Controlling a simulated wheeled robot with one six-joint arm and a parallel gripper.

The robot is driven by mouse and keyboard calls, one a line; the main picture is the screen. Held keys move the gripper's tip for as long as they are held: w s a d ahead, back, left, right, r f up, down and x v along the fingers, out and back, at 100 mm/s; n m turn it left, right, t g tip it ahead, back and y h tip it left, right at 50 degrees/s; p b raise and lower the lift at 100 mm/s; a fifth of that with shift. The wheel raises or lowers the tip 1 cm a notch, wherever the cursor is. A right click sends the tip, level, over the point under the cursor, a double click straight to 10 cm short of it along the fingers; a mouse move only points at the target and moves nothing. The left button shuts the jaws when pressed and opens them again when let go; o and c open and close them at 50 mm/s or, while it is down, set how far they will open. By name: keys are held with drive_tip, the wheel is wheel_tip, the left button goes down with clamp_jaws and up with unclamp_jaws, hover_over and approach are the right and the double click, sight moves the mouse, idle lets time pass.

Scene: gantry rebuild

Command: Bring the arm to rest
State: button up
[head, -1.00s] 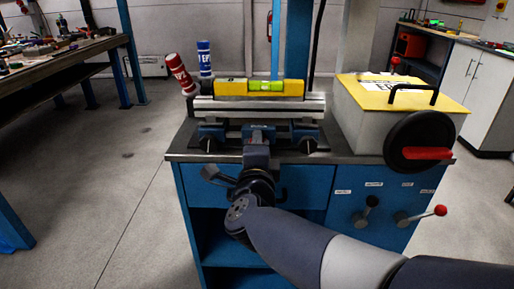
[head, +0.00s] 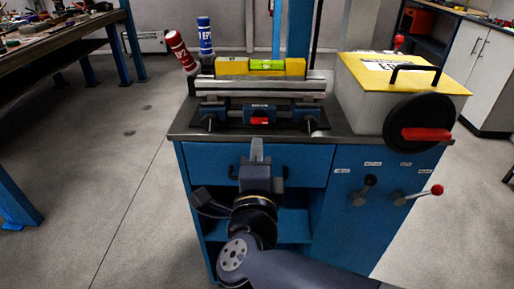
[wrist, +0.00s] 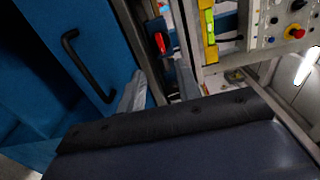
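My gripper (head: 257,150) is in front of the blue bench's drawer front, below the bench top's front edge, with its fingers pointing towards the bench. In the wrist view, its two grey fingers (wrist: 158,90) stand apart with nothing between them, so it is open and empty. My arm reaches up from the bottom right of the head view. The gripper looks clear of the bench, though the exact gap is hard to judge.
The blue bench (head: 260,160) carries a yellow level (head: 232,66) on a metal bar, red (head: 180,50) and blue (head: 205,36) bottles, and a yellow-lidded box (head: 362,100) with a black handwheel (head: 405,128). Levers (head: 425,194) stick out at right. The drawer handle (wrist: 85,62) is close. Floor at left is clear.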

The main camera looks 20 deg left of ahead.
sight(258, 123)
idle(0.3)
drive_tip(key=b+x, duration=0.1)
drive_tip(key=x, duration=0.9)
drive_tip(key=shift+w+d+b, duration=0.1)
drive_tip(key=shift+b, duration=0.25)
drive_tip(key=shift+w, duration=0.35)
drive_tip(key=shift+s, duration=0.15)
